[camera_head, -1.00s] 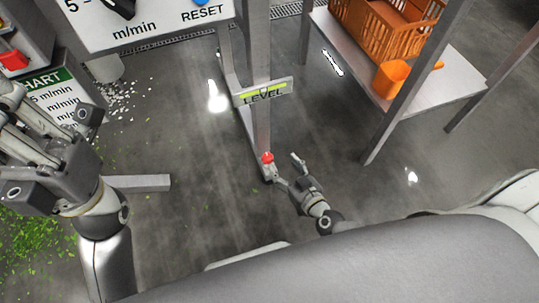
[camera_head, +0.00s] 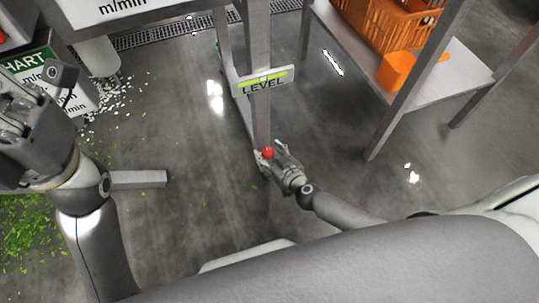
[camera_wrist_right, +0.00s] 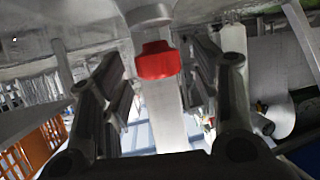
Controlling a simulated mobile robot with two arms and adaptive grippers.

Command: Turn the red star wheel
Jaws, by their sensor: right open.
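The red star wheel (camera_head: 268,153) sits low on the grey post, below the green LEVEL gauge. In the right wrist view the wheel (camera_wrist_right: 158,60) is in the middle, with its lobed edge showing. My right gripper (camera_head: 269,151) is at the wheel, and in the wrist view its fingers (camera_wrist_right: 160,85) stand open on either side of the wheel. I see gaps between the wheel and the fingers there. My left gripper (camera_head: 20,115) is at the left edge, partly cut off, far from the wheel; its fingertips are not clear.
The LEVEL gauge (camera_head: 264,81) is on the post above the wheel. A metal table (camera_head: 440,90) with an orange crate (camera_head: 385,22) and orange scoop (camera_head: 396,71) stands at the right. Green scraps (camera_head: 30,228) litter the floor at the left. The middle floor is clear.

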